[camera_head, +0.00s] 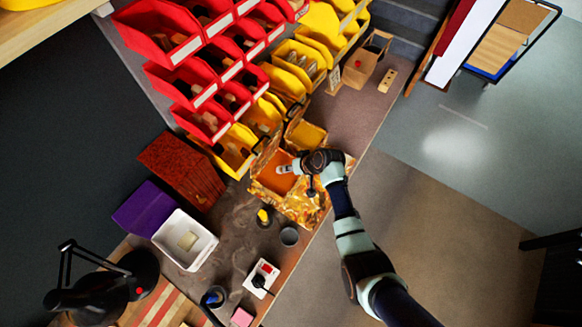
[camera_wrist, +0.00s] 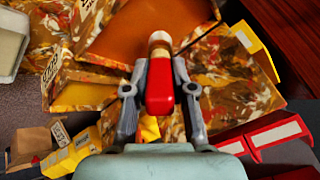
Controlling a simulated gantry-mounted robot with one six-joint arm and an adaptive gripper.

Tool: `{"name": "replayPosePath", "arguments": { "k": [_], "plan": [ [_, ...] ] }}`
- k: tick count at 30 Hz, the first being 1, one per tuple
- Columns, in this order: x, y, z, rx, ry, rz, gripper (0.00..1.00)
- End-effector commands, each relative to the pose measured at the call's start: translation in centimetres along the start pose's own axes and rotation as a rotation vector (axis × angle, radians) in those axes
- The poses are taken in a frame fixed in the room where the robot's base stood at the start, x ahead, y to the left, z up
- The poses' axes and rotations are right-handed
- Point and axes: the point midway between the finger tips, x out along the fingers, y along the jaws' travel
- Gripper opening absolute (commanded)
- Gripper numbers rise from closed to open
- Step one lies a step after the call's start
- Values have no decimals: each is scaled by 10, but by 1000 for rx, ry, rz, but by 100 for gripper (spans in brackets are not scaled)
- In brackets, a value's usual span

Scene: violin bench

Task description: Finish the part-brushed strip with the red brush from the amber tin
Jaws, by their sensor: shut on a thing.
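My gripper (camera_head: 298,166) is over the marbled box with an orange inside (camera_head: 271,180). In the wrist view my gripper (camera_wrist: 160,88) is shut on the red brush (camera_wrist: 160,90), its red part between the fingers. The brush's pale band and brown end point away from me, over the orange surface (camera_wrist: 135,28). I cannot tell whether the brush end touches that surface. A smaller marbled box with an amber inside (camera_head: 309,134) stands beside the first. I cannot pick out the part-brushed strip or say for sure which container is the amber tin.
Red bins (camera_head: 160,42) and yellow bins (camera_head: 300,64) line the back. A yellow-topped jar (camera_head: 264,216) and a grey cup (camera_head: 289,236) stand near the marbled box. A white tub (camera_head: 207,246), a red-brown box (camera_head: 180,168) and a black lamp (camera_head: 105,285) are left.

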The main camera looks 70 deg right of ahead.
Motion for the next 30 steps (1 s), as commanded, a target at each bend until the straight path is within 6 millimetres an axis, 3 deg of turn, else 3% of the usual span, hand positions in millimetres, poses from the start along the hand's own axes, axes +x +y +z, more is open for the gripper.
{"name": "replayPosePath", "arguments": {
  "k": [30],
  "plan": [
    [10,4,5,0,1,0,0]
  ]
}}
